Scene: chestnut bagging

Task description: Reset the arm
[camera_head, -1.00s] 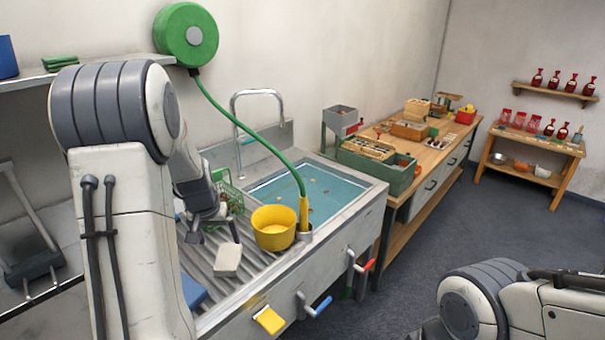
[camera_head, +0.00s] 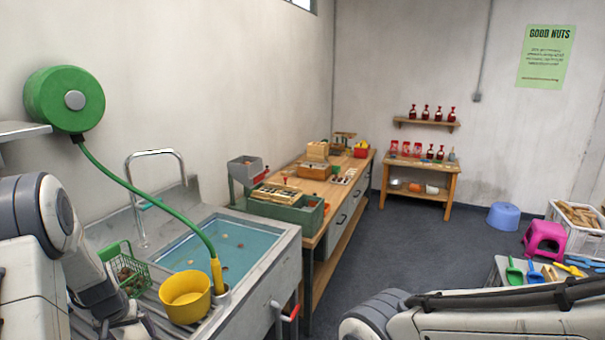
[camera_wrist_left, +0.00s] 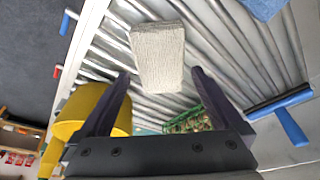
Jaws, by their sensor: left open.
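My left gripper (camera_wrist_left: 160,76) is open in the left wrist view, with its two dark fingers spread apart. A pale, rough rectangular block (camera_wrist_left: 158,56) lies on the ribbed metal drainboard (camera_wrist_left: 222,50) and shows past the fingertips. I see no object gripped. In the head view my left arm stands at the lower left, and its gripper is mostly cut off by the bottom edge. My right arm shows at the lower right of the head view, but its gripper is out of the frame.
A yellow pot (camera_head: 186,297) and a green wire basket (camera_head: 129,272) stand by the water-filled sink (camera_head: 232,247). A green hose reel (camera_head: 64,99) hangs on the wall. A wooden workbench (camera_head: 334,200) holds trays and boxes. Open floor (camera_head: 420,240) lies to the right.

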